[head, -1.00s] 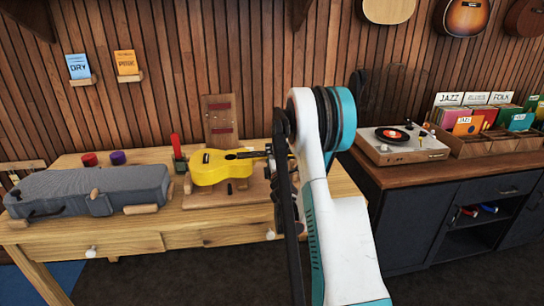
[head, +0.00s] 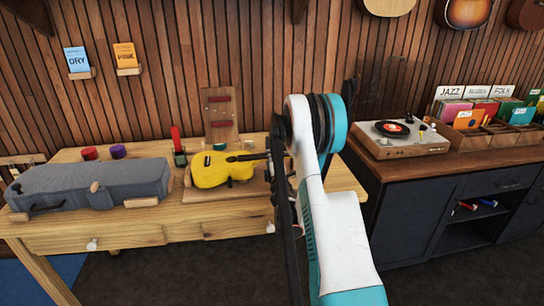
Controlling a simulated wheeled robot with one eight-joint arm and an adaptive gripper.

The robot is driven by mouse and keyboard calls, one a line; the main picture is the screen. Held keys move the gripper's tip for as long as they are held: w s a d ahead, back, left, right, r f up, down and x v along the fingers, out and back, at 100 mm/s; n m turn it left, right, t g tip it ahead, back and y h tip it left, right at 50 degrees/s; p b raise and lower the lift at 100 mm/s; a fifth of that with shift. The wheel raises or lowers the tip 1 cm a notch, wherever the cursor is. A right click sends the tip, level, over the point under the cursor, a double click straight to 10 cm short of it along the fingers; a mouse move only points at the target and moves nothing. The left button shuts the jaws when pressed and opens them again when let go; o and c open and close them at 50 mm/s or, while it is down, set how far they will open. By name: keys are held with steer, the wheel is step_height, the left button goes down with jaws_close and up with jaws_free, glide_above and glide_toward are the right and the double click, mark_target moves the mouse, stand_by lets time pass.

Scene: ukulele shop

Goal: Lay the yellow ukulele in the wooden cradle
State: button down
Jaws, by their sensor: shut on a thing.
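The yellow ukulele (head: 224,170) is on the left of my arm in the head view, its body to the left and its dark neck pointing right. It appears at or just over the wooden cradle (head: 205,194), a board on the wooden table; I cannot tell whether it touches. My gripper (head: 270,157) is around the ukulele's neck end and shut on it. My white and teal arm hides most of the gripper, the headstock and the right part of the cradle.
A grey case (head: 95,183) lies on the table's left side. Red (head: 90,153) and purple (head: 118,151) round items and a red-handled tool (head: 177,146) stand behind. An upright board (head: 220,116) is at the back. A record player (head: 400,138) sits on the dark cabinet at right.

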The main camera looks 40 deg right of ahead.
steer(key=shift+f, duration=0.15)
steer(key=c, duration=1.4)
jaws_free()
steer(key=shift+o, duration=0.2)
steer(key=shift+s+a, duration=0.1)
steer(key=shift+s, duration=0.05)
steer(key=shift+v, duration=0.85)
